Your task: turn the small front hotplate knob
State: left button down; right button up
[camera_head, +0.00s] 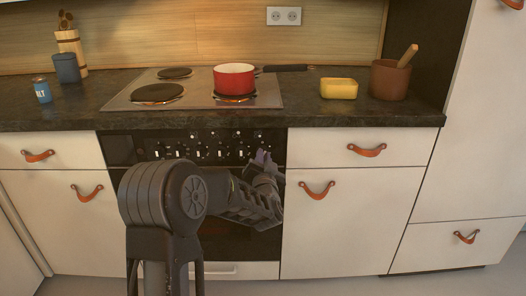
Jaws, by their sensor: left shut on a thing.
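The black oven front carries a row of hotplate knobs (200,149) below the counter edge. My left gripper (263,157) is at the right end of this row, with its purplish fingertips against the panel. It is shut on a knob there, which the fingers hide. Which way that knob points cannot be seen. The small front hotplate (234,99) lies mostly under a red pot (234,80), with its rim glowing orange. My right gripper is out of view.
The steel hob (200,101) also has a large front-left hotplate (157,93) and a back-left one (174,72). A yellow tub (338,88) and a brown pot (390,80) stand to the right. Leather pulls (317,190) stick out from the white cabinet fronts.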

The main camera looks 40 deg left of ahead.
pick_arm(q)
jog(key=shift+m+p, duration=1.95)
jog(key=shift+m, duration=0.95)
jog(key=shift+f, duration=0.1)
jog(key=c, duration=1.5)
grip_release()
jog(key=shift+o, duration=0.2)
jog(key=shift+d, duration=0.1)
jog(key=v, duration=0.7)
jog(key=shift+s+d+p, duration=0.25)
jog(key=shift+p, duration=0.1)
